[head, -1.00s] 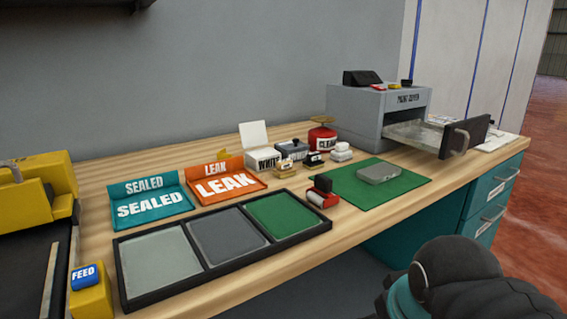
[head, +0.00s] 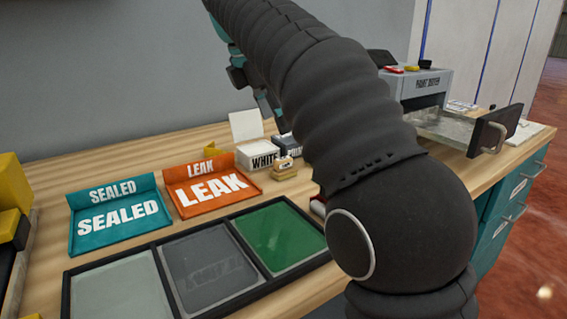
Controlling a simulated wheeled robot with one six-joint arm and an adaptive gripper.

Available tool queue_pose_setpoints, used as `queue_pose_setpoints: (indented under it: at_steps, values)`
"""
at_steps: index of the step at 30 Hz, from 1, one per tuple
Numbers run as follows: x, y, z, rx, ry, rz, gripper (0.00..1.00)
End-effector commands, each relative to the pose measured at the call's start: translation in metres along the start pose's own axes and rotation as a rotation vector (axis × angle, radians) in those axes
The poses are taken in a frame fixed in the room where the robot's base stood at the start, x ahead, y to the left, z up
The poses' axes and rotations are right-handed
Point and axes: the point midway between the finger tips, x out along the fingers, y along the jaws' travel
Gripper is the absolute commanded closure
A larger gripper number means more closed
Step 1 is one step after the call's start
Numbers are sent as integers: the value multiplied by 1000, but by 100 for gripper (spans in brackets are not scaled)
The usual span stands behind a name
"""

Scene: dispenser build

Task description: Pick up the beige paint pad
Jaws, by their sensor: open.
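The beige paint pad (head: 286,170), a small block with a raised grip, sits on the wooden table in front of the white box and right of the orange LEAK tray. My gripper (head: 270,112) shows partly behind my arm, above and behind the pad, pointing down near the white box. It is open, and nothing shows between its fingers. It is apart from the pad. My arm covers much of the middle right of the view.
A teal SEALED tray (head: 112,220) and the orange LEAK tray (head: 215,188) stand left. A black three-part tray (head: 160,259) lies in front. The white box (head: 258,157) has its lid up. A grey machine (head: 428,92) with an open drawer (head: 450,128) stands right.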

Motion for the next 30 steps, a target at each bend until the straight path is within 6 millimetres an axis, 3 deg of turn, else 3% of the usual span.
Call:
queue_pose_setpoints:
  at_steps: [3,8,21,30]
  values:
    - [-6,12,-13,-98,-13,-13,29]
    - [-4,17,-19,-152,-18,-24,29]
    - [67,15,-18,-155,-19,-25,29]
    - [82,15,-17,-154,-18,-24,29]
